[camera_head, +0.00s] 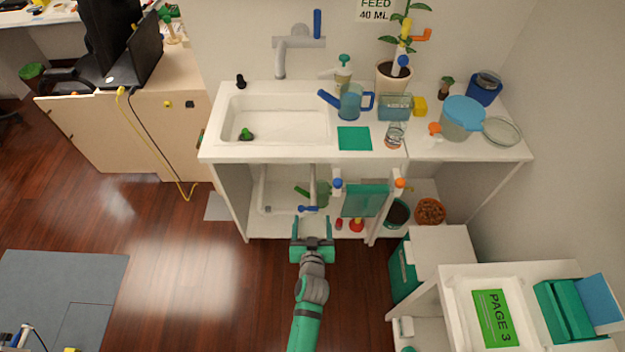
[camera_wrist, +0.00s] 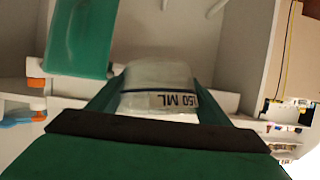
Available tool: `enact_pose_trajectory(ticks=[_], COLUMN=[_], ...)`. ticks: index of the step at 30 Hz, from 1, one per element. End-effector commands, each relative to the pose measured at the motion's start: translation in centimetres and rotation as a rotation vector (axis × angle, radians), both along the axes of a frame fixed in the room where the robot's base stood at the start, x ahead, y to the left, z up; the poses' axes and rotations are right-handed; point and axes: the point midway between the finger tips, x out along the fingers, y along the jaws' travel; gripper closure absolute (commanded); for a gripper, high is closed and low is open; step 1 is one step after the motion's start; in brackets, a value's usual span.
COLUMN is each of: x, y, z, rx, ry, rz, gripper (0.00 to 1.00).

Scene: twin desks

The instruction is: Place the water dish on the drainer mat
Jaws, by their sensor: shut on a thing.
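My gripper (camera_head: 313,228) is in front of the open cabinet under the sink, low over the floor side. In the wrist view it is shut on a clear, pale vessel (camera_wrist: 158,76) with a dark line and an upside-down "150 ML" label. The vessel is hard to make out in the head view, and I cannot tell for sure that it is the water dish. A flat green mat (camera_head: 354,138), which looks like the drainer mat, lies bare on the counter right of the sink.
The counter holds the sink (camera_head: 275,118), a blue jug (camera_head: 350,102), a glass (camera_head: 394,136), a teal tub (camera_head: 395,108) and a blue-lidded pot (camera_head: 462,118). A teal panel (camera_head: 365,200) hangs at the cabinet front. A white side table (camera_head: 463,272) stands right.

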Motion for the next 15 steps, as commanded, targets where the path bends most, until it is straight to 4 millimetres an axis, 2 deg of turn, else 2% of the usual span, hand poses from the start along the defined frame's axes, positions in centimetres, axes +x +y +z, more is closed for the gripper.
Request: enact_pose_trajectory(ticks=[11, 15], x=[0.0, -0.7], y=[0.0, 0.3], z=[0.0, -1.0], rx=[0.001, 0.005], ry=[0.0, 0.002], rz=[0.0, 0.004], gripper=[0.81, 0.81])
